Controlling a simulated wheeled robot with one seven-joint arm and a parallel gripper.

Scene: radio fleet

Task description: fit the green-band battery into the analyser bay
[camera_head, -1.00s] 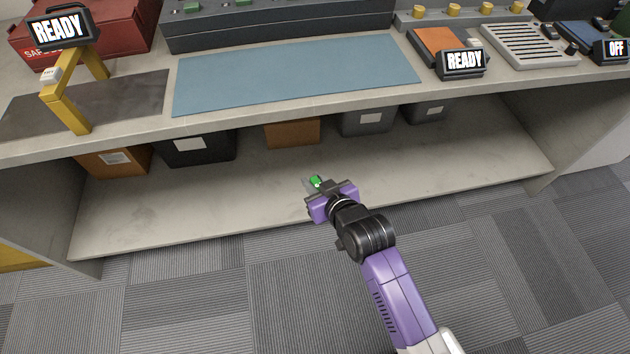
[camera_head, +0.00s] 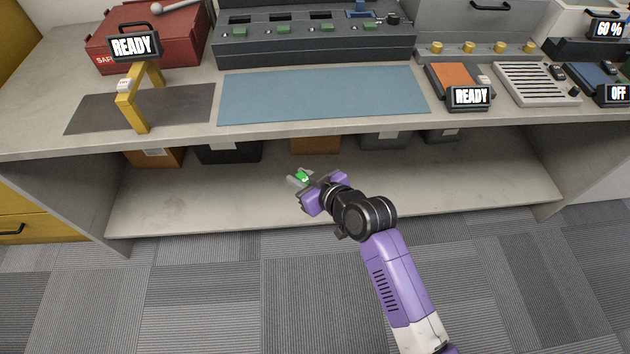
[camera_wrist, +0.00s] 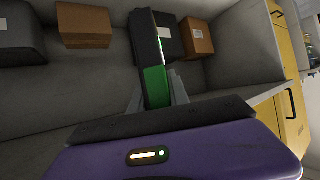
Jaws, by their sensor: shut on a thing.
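My gripper (camera_head: 303,188) is shut on the green-band battery (camera_head: 302,176), in front of the bench's lower shelf and below the worktop. In the wrist view the battery's green band (camera_wrist: 155,86) lies between the fingers, and its dark body (camera_wrist: 146,38) points away from my gripper. An orange-topped device (camera_head: 455,82) with a READY display stands at the right of the worktop. A blue device (camera_head: 592,80) with an OFF display is at the far right. I cannot tell which one is the analyser, and no empty bay shows clearly.
A dark rack (camera_head: 310,45) with several green-marked slots stands at the back. A yellow arch (camera_head: 130,100) with a READY display stands on a dark mat at left. The blue mat (camera_head: 320,95) is clear. Boxes (camera_head: 230,151) sit on the shelf. The worktop edge overhangs it.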

